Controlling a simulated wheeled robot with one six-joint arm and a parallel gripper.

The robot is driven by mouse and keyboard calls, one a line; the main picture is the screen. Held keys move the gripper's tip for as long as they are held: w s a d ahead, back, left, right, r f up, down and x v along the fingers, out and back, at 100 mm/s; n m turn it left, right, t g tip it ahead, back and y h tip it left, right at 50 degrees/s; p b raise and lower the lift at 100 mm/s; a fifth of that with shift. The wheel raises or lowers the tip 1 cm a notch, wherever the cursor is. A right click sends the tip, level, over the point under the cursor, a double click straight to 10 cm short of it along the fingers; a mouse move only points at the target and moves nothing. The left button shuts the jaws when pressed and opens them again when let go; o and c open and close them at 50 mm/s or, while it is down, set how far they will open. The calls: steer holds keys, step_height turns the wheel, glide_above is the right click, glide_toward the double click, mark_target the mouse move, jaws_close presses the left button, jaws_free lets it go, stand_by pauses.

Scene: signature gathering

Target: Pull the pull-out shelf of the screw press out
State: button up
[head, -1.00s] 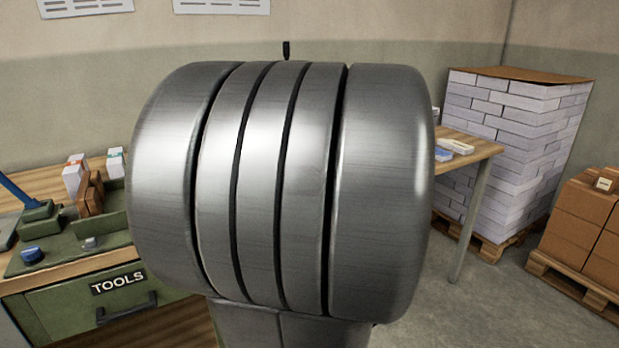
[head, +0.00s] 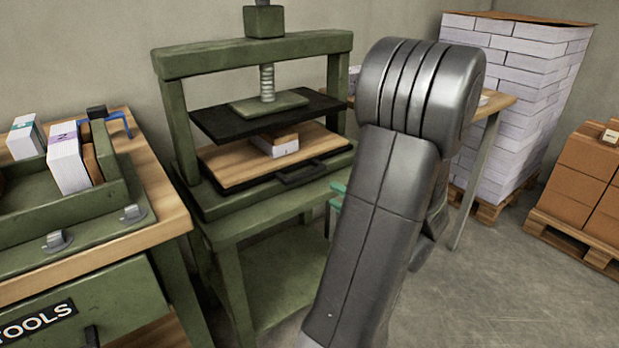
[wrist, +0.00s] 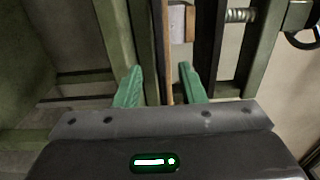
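The screw press (head: 340,90) is a green frame with a threaded screw and a dark upper plate. Its pull-out shelf (head: 225,172) is a wooden board on a dark tray, with a dark handle (head: 300,178) on the front edge. A small stack of paper and board (head: 274,146) lies on it, under the plate. My gripper shows in the wrist view (wrist: 160,82), with green fingers apart and the shelf's edge (wrist: 168,60) ahead between them. A green fingertip (head: 338,188) shows right of the handle in the head view; my arm hides the rest. I see no contact.
A workbench with a green tray (head: 75,215) and a TOOLS drawer (head: 95,305) stands at the left. A side table (head: 505,102), a tall paper stack (head: 520,80) and brown boxes (head: 580,170) are at the right. Floor (head: 510,290) is free at the lower right.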

mark_target(307, 176)
steer(key=x, duration=1.1)
steer(key=shift+w+a+b, duration=0.2)
steer(key=shift+w+b, duration=0.05)
steer(key=shift+b, duration=0.1)
jaws_close()
